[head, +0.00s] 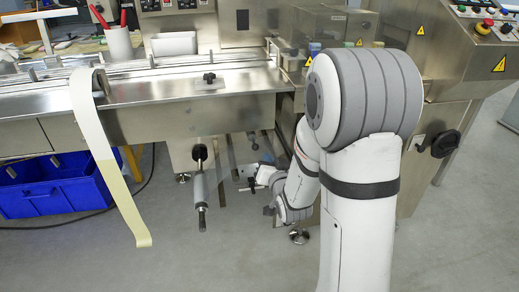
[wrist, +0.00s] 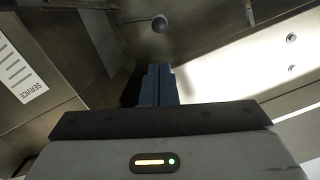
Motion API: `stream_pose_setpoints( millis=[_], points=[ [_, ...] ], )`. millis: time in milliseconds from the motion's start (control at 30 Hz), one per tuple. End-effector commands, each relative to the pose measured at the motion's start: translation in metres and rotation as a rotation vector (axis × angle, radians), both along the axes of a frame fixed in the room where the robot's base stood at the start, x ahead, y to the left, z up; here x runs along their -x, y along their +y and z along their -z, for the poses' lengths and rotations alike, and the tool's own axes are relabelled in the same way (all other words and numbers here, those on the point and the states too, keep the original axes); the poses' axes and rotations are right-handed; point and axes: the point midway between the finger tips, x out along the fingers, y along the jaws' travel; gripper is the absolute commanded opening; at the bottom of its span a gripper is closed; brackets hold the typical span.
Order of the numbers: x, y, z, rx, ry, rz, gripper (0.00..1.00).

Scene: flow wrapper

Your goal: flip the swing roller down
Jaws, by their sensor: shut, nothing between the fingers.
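A grey roller (head: 200,188) on a shaft sticks out from the machine front below the table, with a black knob (head: 199,153) behind its upper end. I cannot tell for sure whether this is the swing roller. My gripper (head: 254,185) is low in front of the machine, to the right of this roller and apart from it. In the wrist view its dark fingers (wrist: 158,85) are together with nothing between them. A round knob on a rod (wrist: 160,23) shows beyond the fingertips, apart from them. My arm hides part of the machine's lower front.
A pale film strip (head: 104,155) hangs over the table edge on the left. A blue crate (head: 60,188) stands on the floor below. The steel table (head: 150,103) overhangs the working space. The wrist view shows a panel with a SERVICE label (wrist: 18,80). Floor in front is clear.

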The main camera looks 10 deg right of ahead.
Motion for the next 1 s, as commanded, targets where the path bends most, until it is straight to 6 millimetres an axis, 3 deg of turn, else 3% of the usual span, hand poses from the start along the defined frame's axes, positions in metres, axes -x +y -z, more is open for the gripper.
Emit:
stream_pose_setpoints(
  millis=[367, 800, 1000],
  points=[
    [-0.005, 0.0, 0.0, 0.001, 0.0, 0.0, 0.0],
    [-0.076, 0.003, 0.011, 0.001, 0.0, 0.0, 0.0],
    [-0.095, 0.004, 0.012, 0.001, 0.001, 0.002, 0.0]
  ],
)
